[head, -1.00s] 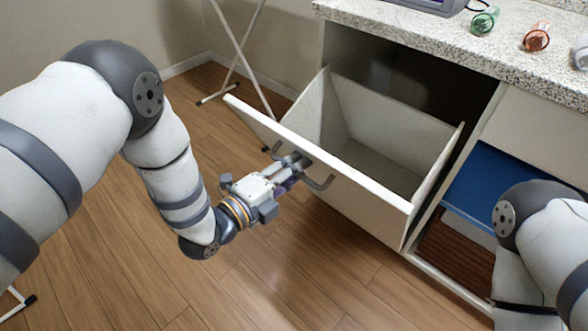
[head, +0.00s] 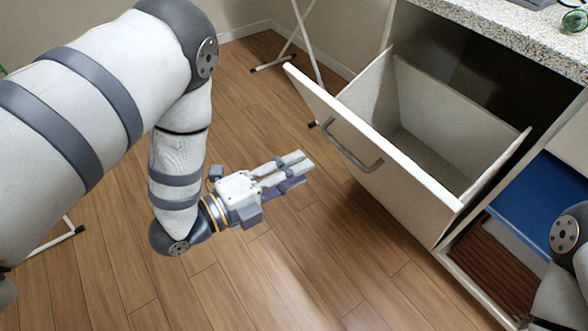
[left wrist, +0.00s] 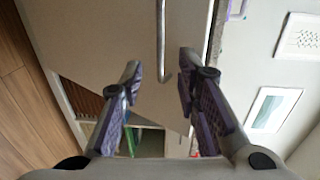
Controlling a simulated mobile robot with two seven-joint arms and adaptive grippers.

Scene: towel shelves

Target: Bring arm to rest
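My left gripper (head: 300,170) is in front of the tilted-out bin drawer (head: 425,195), over the wood floor. In the left wrist view my left gripper (left wrist: 160,68) has its two fingers apart with nothing between them. The drawer's grey handle (head: 352,148) is bare, to the right of the fingertips and apart from them. The handle also shows in the left wrist view (left wrist: 161,42), beyond the fingers. The drawer stands open and looks empty inside. Only a part of my right arm shows at the right edge of the head view; its gripper is out of view.
A granite counter (head: 510,30) runs above the drawer. A blue panel (head: 540,200) and brown slats (head: 492,268) are in the open shelf at right. White rack legs (head: 300,35) stand behind the drawer. The floor (head: 300,260) in front is clear.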

